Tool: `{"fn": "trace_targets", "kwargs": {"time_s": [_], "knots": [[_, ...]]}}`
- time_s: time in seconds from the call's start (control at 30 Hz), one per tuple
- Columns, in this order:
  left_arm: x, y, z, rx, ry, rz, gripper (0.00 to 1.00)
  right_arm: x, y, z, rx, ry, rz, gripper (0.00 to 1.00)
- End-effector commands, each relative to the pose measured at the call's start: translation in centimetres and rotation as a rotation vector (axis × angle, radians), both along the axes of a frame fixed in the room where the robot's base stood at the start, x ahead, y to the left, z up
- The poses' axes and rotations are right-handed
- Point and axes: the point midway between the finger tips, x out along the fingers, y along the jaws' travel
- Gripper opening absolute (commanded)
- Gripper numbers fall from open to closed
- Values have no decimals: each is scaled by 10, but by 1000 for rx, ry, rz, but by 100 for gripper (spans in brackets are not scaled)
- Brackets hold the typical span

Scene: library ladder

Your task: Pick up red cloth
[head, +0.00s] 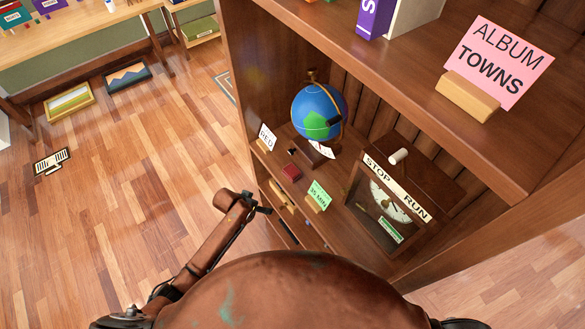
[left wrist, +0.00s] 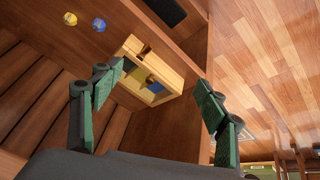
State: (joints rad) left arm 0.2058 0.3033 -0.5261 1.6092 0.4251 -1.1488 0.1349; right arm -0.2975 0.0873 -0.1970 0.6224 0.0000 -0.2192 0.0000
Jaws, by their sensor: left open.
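A small dark-red folded item (head: 291,172), possibly the red cloth, lies on the wooden shelf in the head view, between the globe and a green card. I cannot tell its material. A white card reading "RED" (head: 267,137) stands at the shelf's left edge, behind it. My left gripper (head: 258,203) is at the shelf's front left edge, nearer me than the red item and apart from it. In the left wrist view the left gripper (left wrist: 160,76) is open, with nothing visibly held. No red item shows in that view. My right gripper is out of view.
A blue globe (head: 319,110) and a wooden clock box marked "STOP RUN" (head: 392,206) flank the green card (head: 318,193). An upper shelf (head: 420,95) overhangs. In the left wrist view, a wooden tray (left wrist: 163,67) with yellow and blue parts lies beyond the fingers.

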Motion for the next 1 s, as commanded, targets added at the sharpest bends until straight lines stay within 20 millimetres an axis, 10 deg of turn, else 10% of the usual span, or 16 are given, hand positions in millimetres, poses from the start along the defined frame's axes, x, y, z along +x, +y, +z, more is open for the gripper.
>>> {"fn": "trace_targets", "kwargs": {"time_s": [0.1,0.33,1.0], "knots": [[9,-34,79,-7,-27,-93,67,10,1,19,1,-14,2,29],[1,-80,180,13,-49,-249,67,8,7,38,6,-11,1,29],[52,-113,234,139,-32,-392,67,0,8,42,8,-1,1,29]]}}
